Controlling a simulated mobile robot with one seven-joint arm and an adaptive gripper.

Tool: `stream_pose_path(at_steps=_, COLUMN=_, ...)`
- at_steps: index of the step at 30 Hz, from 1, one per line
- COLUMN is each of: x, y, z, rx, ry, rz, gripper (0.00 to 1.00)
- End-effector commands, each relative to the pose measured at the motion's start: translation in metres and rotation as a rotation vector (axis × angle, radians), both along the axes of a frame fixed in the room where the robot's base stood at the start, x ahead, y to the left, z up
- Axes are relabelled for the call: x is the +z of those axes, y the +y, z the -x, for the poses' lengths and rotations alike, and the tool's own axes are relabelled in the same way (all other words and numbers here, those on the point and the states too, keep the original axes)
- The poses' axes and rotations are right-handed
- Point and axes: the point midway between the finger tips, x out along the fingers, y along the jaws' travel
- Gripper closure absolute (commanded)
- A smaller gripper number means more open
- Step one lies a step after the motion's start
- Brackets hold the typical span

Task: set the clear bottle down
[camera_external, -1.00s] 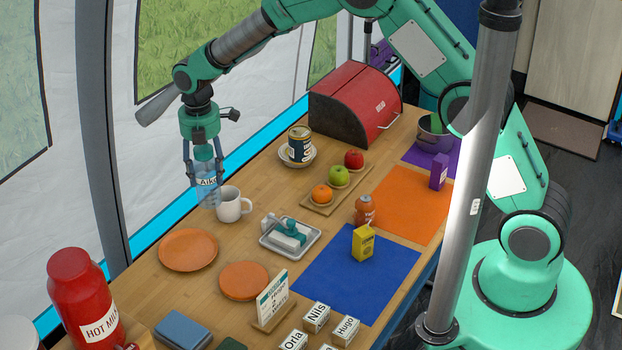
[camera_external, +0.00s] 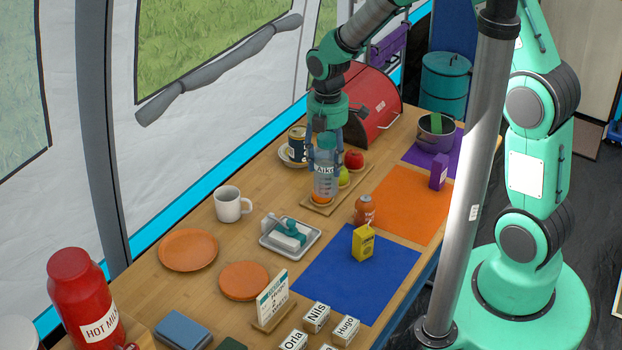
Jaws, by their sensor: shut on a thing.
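The clear bottle (camera_external: 325,178) has a dark cap and a printed label, and it is upright. My gripper (camera_external: 325,143) points down and is shut on its upper part.
A red apple (camera_external: 354,158) is close behind the bottle. A can (camera_external: 297,143) on a saucer stands to the left, and an orange bottle (camera_external: 364,210) to the right. A white mug (camera_external: 230,204) and a grey tray (camera_external: 290,251) are nearby. The blue mat (camera_external: 340,285) has bare room.

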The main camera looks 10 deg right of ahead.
Motion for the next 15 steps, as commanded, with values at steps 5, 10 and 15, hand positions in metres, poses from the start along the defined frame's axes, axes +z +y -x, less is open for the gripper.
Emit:
stream_pose_path(at_steps=5, x=-0.004, y=-0.051, z=0.024, rx=-0.085, ry=0.000, rz=0.000, gripper=0.78)
stream_pose_path(at_steps=10, x=-0.009, y=-0.094, z=0.049, rx=-0.164, ry=0.000, rz=0.000, gripper=0.78)
stream_pose_path(at_steps=15, x=-0.016, y=-0.134, z=0.080, rx=-0.240, ry=0.001, rz=0.001, gripper=0.78)
